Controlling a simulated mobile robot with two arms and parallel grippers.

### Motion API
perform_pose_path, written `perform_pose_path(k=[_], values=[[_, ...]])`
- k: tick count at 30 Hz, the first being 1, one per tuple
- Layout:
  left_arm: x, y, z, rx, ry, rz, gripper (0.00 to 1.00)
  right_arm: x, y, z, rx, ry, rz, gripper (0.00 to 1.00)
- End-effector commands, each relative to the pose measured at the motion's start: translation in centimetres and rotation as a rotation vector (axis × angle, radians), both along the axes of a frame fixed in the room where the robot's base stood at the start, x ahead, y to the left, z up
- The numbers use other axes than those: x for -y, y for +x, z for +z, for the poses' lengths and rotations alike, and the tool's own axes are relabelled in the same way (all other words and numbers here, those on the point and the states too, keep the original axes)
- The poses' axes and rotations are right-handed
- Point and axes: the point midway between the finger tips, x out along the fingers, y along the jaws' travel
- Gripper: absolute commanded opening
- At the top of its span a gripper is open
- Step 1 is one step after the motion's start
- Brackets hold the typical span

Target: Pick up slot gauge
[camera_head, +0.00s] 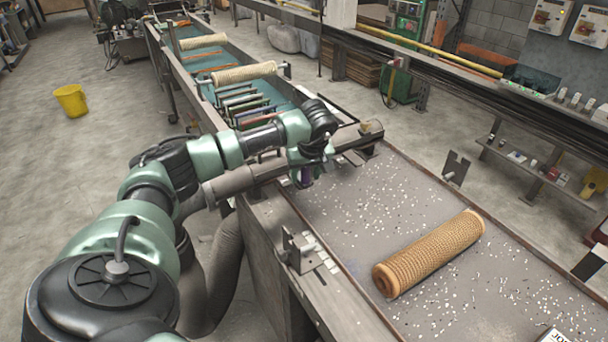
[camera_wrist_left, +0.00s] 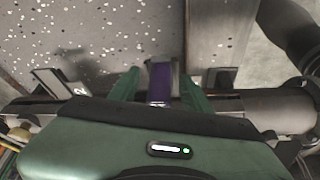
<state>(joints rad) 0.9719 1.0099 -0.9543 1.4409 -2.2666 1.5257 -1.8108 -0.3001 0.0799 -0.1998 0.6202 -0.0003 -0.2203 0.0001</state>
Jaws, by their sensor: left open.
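A narrow purple piece with a pale metallic edge, which looks like the slot gauge (camera_wrist_left: 160,82), shows in the left wrist view between the green fingers of my left gripper (camera_wrist_left: 159,90). The fingers stand open on either side of it, and I cannot tell whether they touch it. In the head view my left gripper (camera_head: 304,174) points down at the far left end of the speckled bench, beside a horizontal metal bar. Only a small bit of purple (camera_head: 306,175) shows there; the rest is hidden by the gripper. My right gripper is out of view.
A tan mesh tube (camera_head: 430,255) lies on the speckled bench (camera_head: 370,205), right of my left gripper. Metal brackets stand at the near edge (camera_head: 299,250) and far edge (camera_head: 455,167). The bench between gripper and tube holds only small scraps.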

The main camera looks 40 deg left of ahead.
Motion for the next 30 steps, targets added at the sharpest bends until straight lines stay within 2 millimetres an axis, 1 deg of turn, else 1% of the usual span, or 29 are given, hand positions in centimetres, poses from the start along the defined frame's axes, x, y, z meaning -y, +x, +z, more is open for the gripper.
perform_pose_path(k=[2,3,5,6,8,17,22,26,29,30], values=[[0.0,0.0,0.0,0.000,0.000,0.000,0.48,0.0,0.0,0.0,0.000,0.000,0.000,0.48],[0.0,0.0,0.0,0.000,0.000,0.000,0.46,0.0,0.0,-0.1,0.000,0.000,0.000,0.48],[0.0,0.0,0.0,0.000,0.000,0.000,0.29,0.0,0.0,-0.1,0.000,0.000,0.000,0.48],[0.0,0.0,0.0,0.001,0.000,0.000,0.18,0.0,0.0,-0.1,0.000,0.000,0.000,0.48],[0.0,0.0,0.0,0.001,0.000,0.000,0.01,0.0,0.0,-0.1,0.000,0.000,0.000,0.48],[0.0,0.0,0.1,0.001,0.000,0.000,0.00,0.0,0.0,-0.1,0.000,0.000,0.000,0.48],[0.0,0.1,0.8,0.004,0.000,0.000,0.00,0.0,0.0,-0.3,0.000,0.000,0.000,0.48],[0.0,0.2,2.2,0.006,0.000,0.000,0.00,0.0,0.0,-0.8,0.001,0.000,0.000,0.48],[0.0,0.2,4.0,0.007,0.000,0.000,0.00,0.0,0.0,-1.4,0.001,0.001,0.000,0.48],[0.0,0.2,4.9,0.009,0.000,0.000,0.00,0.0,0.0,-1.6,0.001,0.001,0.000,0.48]])
